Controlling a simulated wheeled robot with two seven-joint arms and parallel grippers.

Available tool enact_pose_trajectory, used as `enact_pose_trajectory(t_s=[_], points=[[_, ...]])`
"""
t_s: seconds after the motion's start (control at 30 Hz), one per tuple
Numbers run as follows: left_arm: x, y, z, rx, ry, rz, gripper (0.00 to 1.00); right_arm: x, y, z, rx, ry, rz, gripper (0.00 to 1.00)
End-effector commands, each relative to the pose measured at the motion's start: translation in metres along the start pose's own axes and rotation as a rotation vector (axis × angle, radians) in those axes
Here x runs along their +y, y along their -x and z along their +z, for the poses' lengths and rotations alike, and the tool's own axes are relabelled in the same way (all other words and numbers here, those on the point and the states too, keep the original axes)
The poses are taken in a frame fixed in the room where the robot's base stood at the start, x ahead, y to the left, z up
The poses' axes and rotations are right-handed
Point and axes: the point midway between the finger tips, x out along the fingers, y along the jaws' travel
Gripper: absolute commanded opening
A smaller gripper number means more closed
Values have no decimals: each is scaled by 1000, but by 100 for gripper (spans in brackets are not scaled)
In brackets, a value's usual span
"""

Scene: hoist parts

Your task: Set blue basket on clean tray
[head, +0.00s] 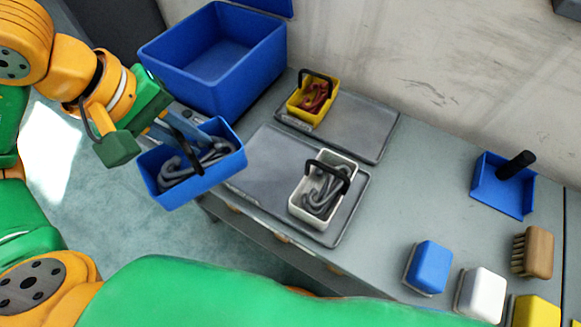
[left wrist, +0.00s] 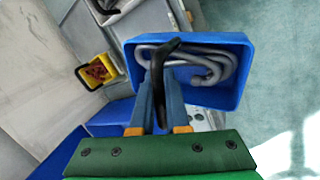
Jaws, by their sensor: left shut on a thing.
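My left gripper (head: 172,130) is shut on the black handle of the blue basket (head: 211,172), which holds grey hooks or chain pieces. The basket hangs tilted in the head view, in front of the table's left part and left of the near tray. The left wrist view shows the basket (left wrist: 238,84) beyond my gripper's fingers (left wrist: 161,90), with the handle between them. A near grey tray (head: 262,152) carries a white basket (head: 299,209) at its right end. A far grey tray (head: 352,127) carries a yellow basket (head: 297,112) at its left end. My right gripper is out of view.
A big open blue bin (head: 190,82) stands at the table's back left. A blue dustpan (head: 500,193), a wooden brush (head: 538,252) and blue (head: 431,266), white (head: 483,292) and yellow (head: 537,311) blocks lie at the right. The table between trays and dustpan is clear.

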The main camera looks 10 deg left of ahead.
Motion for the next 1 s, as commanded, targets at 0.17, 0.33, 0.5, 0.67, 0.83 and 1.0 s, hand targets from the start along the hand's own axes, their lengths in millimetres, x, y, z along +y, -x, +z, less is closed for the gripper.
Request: enact_pose_trajectory(t_s=[0.17,0.33,0.5,0.67,0.83,1.0], points=[[37,-30,0,-11,-5,3,0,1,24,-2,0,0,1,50],[70,-78,-2,-12,0,0,0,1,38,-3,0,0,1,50],[81,-121,-5,-6,1,2,0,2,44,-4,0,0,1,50],[86,-143,-6,-4,0,1,0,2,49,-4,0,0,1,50],[75,-166,-6,-2,0,1,0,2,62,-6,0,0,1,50],[74,-169,-7,1,-1,4,0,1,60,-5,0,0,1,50]])
